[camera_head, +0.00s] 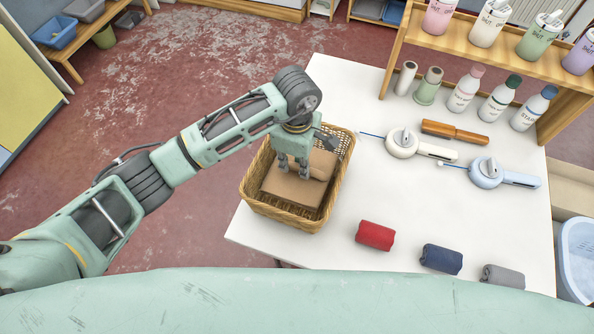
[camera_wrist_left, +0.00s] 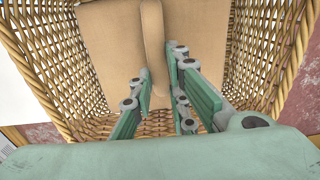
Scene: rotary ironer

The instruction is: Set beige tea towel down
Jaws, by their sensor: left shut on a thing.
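The beige tea towel (camera_head: 290,191) lies folded inside the wicker basket (camera_head: 273,212) on the white table. It also shows in the left wrist view (camera_wrist_left: 108,40), with a raised ridge running up its middle. My left gripper (camera_head: 293,170) reaches down into the basket from above. In the left wrist view its green fingers (camera_wrist_left: 158,78) are shut on the ridge of the towel. The arm hides part of the basket's back edge. My right gripper is out of view.
Red (camera_head: 375,235), navy (camera_head: 441,259) and grey (camera_head: 503,276) rolled cloths lie along the table's front. White (camera_head: 402,143) and blue (camera_head: 487,172) handled devices lie right of the basket. Several bottles stand by a wooden shelf (camera_head: 461,52). The middle of the table (camera_head: 400,195) is clear.

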